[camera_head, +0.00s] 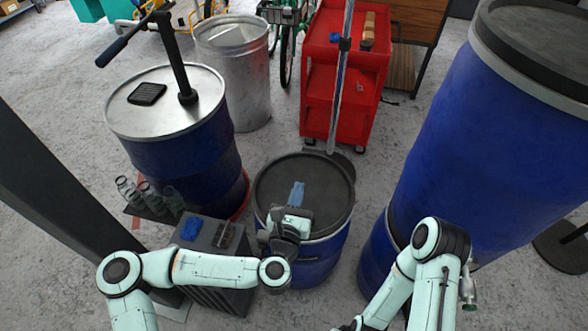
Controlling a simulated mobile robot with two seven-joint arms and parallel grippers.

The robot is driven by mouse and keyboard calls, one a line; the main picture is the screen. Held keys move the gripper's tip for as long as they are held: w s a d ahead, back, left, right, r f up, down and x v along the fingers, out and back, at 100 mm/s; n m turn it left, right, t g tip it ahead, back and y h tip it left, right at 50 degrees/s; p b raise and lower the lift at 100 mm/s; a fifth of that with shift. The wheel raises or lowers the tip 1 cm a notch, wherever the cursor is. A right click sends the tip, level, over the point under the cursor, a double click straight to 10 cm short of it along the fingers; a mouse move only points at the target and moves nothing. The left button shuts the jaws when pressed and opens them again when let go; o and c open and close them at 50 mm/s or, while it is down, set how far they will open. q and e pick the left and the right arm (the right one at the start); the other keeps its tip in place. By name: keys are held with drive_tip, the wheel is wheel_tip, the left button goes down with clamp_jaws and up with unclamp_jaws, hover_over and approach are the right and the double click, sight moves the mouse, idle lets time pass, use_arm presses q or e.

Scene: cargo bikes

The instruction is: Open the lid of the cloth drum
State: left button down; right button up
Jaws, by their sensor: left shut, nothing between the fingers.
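The cloth drum (318,262) is the short blue drum in the middle of the head view. Its round dark lid (330,187) lies flat on top and looks closed. A small pale blue patch (297,193) shows on the lid, just beyond my left gripper. My left gripper (294,213) is shut and empty at the near edge of the lid, and it hides part of the rim. I cannot tell whether it touches the lid. My right arm is at the lower right, and its gripper does not show.
A blue drum with a metal top (166,110) stands to the left, and a tall blue drum (470,150) to the right. A grey box (208,243) is close on the left. A red cart (340,85) and a metal bin (235,70) stand behind.

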use_arm(q)
drive_tip(key=s+f+m+g+h+p, duration=0.1)
drive_tip(key=s+f+m+g, duration=0.45)
drive_tip(key=f+m, duration=0.45)
drive_tip(key=s+f+m+g+h+p, duration=0.15)
drive_tip(key=s+f+m+g, duration=0.25)
drive_tip(key=s+f+m, duration=0.6)
drive_tip(key=s+a+f+m+g+y+p, duration=0.1)
drive_tip(key=s+a+f+m+g+y, duration=0.1)
drive_tip(key=s+a+f+m+g, duration=0.2)
drive_tip(key=s+a+f+m+g+y+p, duration=0.1)
drive_tip(key=s+a+f+m+g, duration=0.3)
drive_tip(key=s+a+f, duration=0.4)
drive_tip(key=s+a+y, duration=0.1)
drive_tip(key=s+a, duration=0.1)
drive_tip(key=a, duration=0.3)
drive_tip(key=shift+f, duration=0.4)
use_arm(e)
drive_tip(key=r, duration=0.1)
drive_tip(key=w+r, duration=0.1)
drive_tip(key=r, duration=0.1)
drive_tip(key=w+r, duration=0.1)
drive_tip(key=r, duration=0.1)
